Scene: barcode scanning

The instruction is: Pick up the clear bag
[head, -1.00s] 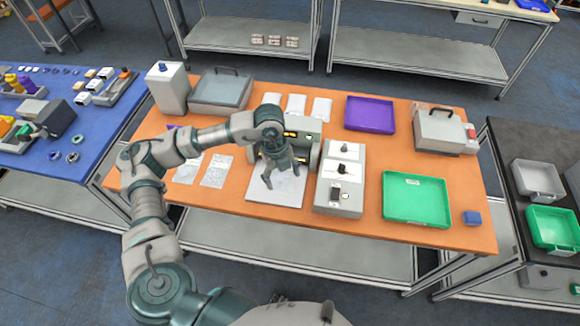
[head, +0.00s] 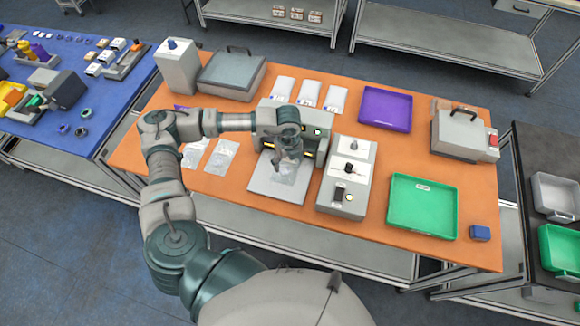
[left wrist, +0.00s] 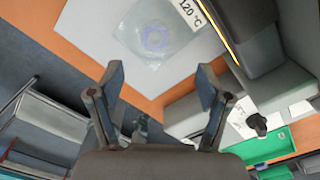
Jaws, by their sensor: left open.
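A clear bag (head: 288,172) lies flat on the grey plate (head: 270,192) in front of the sealing machine. In the left wrist view the clear bag (left wrist: 155,32) shows a purple ring-like shape inside, near the top of the picture. My left gripper (head: 286,162) is over the plate at the bag's back part in the head view. In the left wrist view its two fingers (left wrist: 160,85) are spread apart with nothing between them. The bag lies beyond the fingertips. My right gripper is not in view.
The sealing machine (head: 265,125) stands right behind the plate. A light grey device box (head: 342,200) is close on the right. Other clear bags (head: 221,156) lie left. A green tray (head: 422,207) and purple tray (head: 385,108) are farther right.

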